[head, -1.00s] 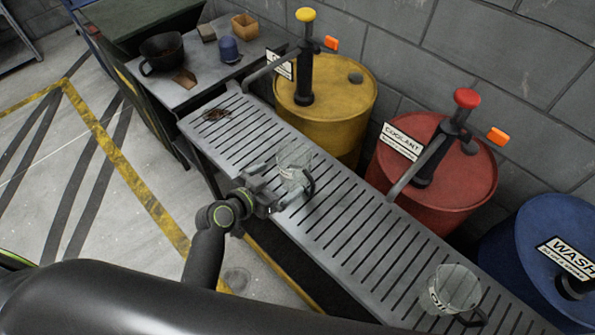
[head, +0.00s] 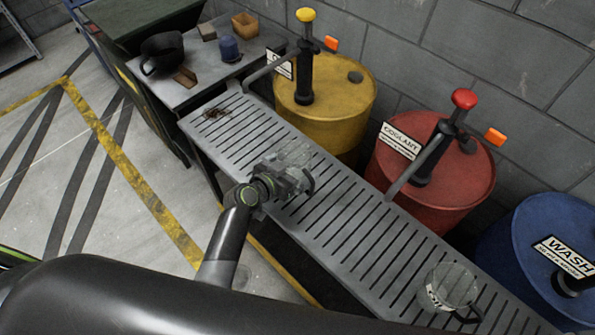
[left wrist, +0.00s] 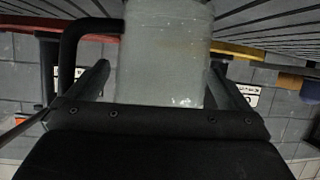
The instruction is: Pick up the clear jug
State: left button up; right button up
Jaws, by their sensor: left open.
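A clear jug (head: 296,151) stands on the slatted grey bench, partly hidden by my left gripper (head: 291,178). The jug also fills the upper middle of the left wrist view (left wrist: 160,50), between the two open fingers, with its black handle (left wrist: 72,60) at the left. Whether the fingers touch it I cannot tell. A second clear jug (head: 447,286) with dark lettering and a dark handle stands farther right on the bench. My right gripper is not in view.
Yellow (head: 340,110), red (head: 450,180) and blue (head: 545,250) drums with pumps stand behind the slatted bench (head: 360,235). The yellow and red pumps' spouts reach over it. A side table at the back left holds a black pot (head: 162,54), a blue can (head: 229,48) and small boxes.

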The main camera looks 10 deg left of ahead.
pick_arm(q)
jog(key=c, duration=0.9)
jog(key=shift+c, duration=1.2)
jog(key=shift+r, duration=0.15)
